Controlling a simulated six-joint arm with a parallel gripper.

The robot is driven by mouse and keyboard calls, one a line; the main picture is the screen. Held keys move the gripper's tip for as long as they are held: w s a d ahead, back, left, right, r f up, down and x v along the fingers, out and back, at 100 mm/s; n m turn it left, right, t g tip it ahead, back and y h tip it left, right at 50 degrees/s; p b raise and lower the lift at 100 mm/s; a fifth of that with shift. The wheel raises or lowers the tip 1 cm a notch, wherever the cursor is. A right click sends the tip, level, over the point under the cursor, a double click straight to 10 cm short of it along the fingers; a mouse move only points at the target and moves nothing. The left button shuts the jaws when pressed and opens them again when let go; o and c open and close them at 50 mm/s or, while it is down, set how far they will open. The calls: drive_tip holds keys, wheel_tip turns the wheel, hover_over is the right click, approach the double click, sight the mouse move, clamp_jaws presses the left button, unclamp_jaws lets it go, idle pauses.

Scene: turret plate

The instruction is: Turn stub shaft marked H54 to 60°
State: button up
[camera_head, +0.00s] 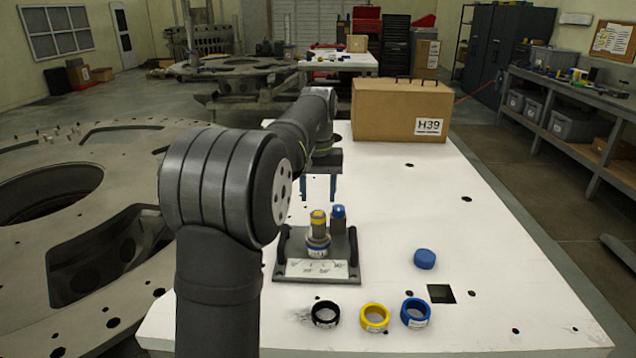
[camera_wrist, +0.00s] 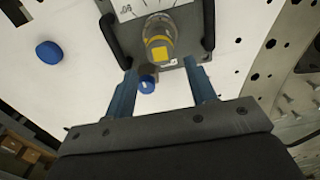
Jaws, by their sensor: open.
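The stub shaft (camera_head: 318,236) stands upright in a dark fixture (camera_head: 284,270) on the white table, with a yellow top and a collar at its foot. A white angle scale (camera_head: 317,268) lies in front of it; its marks are too small to read surely. A blue-topped post (camera_head: 338,217) stands just behind. The shaft also shows in the wrist view (camera_wrist: 160,42). My gripper (camera_head: 319,198) hangs behind and above the fixture. Its two blue fingers (camera_wrist: 163,82) are apart and empty, with the shaft beyond their tips. I cannot read H54 on the shaft.
A black ring (camera_head: 325,304), a yellow ring (camera_head: 375,306) and a blue ring (camera_head: 416,300) lie in front of the fixture. A blue cap (camera_head: 424,258) lies to its right, near a square hole (camera_head: 440,293). A cardboard box marked H39 (camera_head: 385,112) stands behind.

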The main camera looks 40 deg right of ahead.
sight(318, 213)
drive_tip(key=shift+f, duration=3)
drive_tip(key=c, duration=0.7)
drive_tip(key=m, duration=1.2)
drive_tip(key=o, duration=0.7)
